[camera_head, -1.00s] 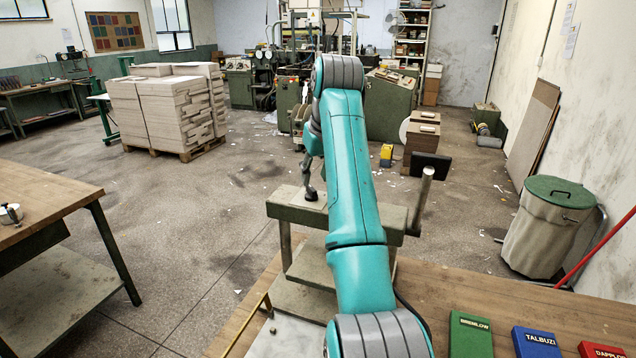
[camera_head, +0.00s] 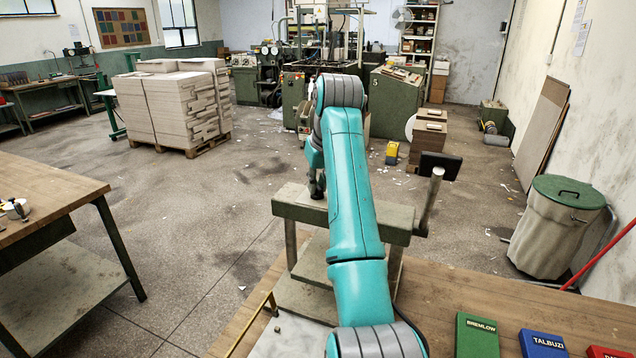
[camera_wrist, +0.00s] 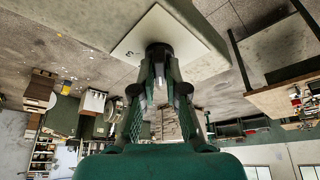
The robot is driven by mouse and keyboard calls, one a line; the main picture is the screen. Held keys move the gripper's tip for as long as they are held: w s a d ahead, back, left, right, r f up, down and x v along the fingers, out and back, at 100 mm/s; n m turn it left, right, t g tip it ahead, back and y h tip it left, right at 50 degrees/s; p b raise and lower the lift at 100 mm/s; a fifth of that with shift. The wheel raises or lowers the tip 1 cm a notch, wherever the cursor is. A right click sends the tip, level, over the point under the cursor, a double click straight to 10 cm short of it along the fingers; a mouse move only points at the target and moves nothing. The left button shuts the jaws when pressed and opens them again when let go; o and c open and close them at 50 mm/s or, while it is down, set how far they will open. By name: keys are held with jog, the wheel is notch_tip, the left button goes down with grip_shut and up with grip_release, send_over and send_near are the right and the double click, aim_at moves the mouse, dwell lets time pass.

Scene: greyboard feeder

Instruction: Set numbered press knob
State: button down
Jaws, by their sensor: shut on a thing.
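The dark round press knob (camera_wrist: 159,49) stands on a pale square plate (camera_wrist: 190,45) in the wrist view. A small dark mark, perhaps a number, shows on the plate left of the knob; I cannot read it surely. My gripper (camera_wrist: 160,66) is shut on the knob, with a fingertip on either side. In the head view my gripper (camera_head: 317,190) is down at the top of the grey-green press stand (camera_head: 290,209), left of my teal arm. The knob is mostly hidden there.
A dark panel on a post (camera_head: 438,166) rises at the stand's right end. Green (camera_head: 478,335), blue (camera_head: 541,344) and red (camera_head: 606,352) labelled blocks lie on the wooden table (camera_head: 480,290) in front. A bin (camera_head: 555,235) stands at right. A workbench (camera_head: 60,205) is at left.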

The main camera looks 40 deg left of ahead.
jog(key=shift+m, duration=0.3)
jog(key=m+t, duration=0.1)
jog(key=m, duration=0.2)
jog(key=shift+s+a+h, duration=0.1)
jog(key=shift+h, duration=0.3)
jog(key=shift+m+t+h, duration=0.2)
jog(key=shift+m+h, duration=0.3)
jog(key=shift+m, duration=0.8)
jog(key=shift+m+t+h, duration=0.2)
jog(key=shift+m+h, duration=0.3)
jog(key=shift+m, duration=0.8)
jog(key=c, duration=1.2)
grip_release()
notch_tip(320, 180, up, 10)
